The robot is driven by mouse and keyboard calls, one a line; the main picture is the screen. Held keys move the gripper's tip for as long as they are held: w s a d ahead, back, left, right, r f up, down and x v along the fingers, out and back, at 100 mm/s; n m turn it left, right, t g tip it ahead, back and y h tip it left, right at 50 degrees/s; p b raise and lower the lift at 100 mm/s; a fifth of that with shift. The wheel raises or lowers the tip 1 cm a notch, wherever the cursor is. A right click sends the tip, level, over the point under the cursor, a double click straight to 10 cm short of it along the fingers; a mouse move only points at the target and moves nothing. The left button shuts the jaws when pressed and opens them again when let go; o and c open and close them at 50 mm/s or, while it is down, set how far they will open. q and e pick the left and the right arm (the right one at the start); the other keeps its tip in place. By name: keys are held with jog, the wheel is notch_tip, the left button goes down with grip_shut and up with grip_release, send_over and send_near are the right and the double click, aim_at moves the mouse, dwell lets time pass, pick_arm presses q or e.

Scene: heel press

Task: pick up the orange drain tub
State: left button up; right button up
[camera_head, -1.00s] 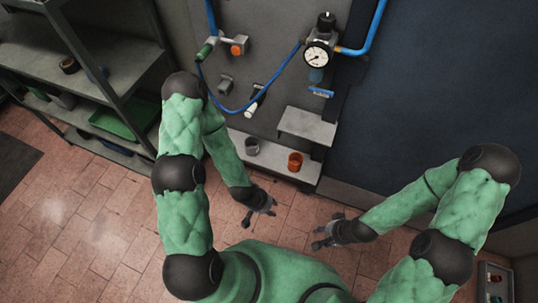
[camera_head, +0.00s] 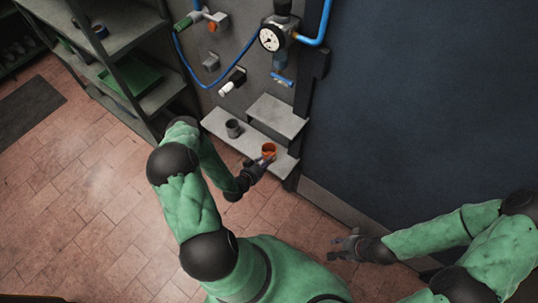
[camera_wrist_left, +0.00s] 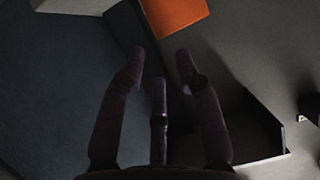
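The orange drain tub (camera_head: 268,148) stands upright on the low grey shelf below the wall panel, near the shelf's right end. In the left wrist view the orange tub (camera_wrist_left: 174,12) is cut off by the top edge, just beyond my fingertips. My left gripper (camera_head: 264,164) is at the front of the tub; the head view does not show clearly whether it touches. In the left wrist view its fingers (camera_wrist_left: 158,70) are spread, with nothing between them. My right gripper (camera_head: 346,240) is empty, out to the right over the floor, with its fingers apart.
A dark grey cup (camera_head: 233,128) stands on the same shelf (camera_head: 217,122), left of the tub. A raised grey step (camera_head: 277,113) is behind the tub. A pressure gauge (camera_head: 270,39) and blue hose are above. Shelving with a green tray (camera_head: 132,78) stands left.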

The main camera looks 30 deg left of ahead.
pick_arm(q)
jog(key=b+x, duration=0.2)
jog(key=x, duration=0.5)
jog(key=shift+s+d+f, duration=0.1)
jog(key=shift+f, duration=0.1)
jog(key=shift+w, duration=0.45)
grip_shut()
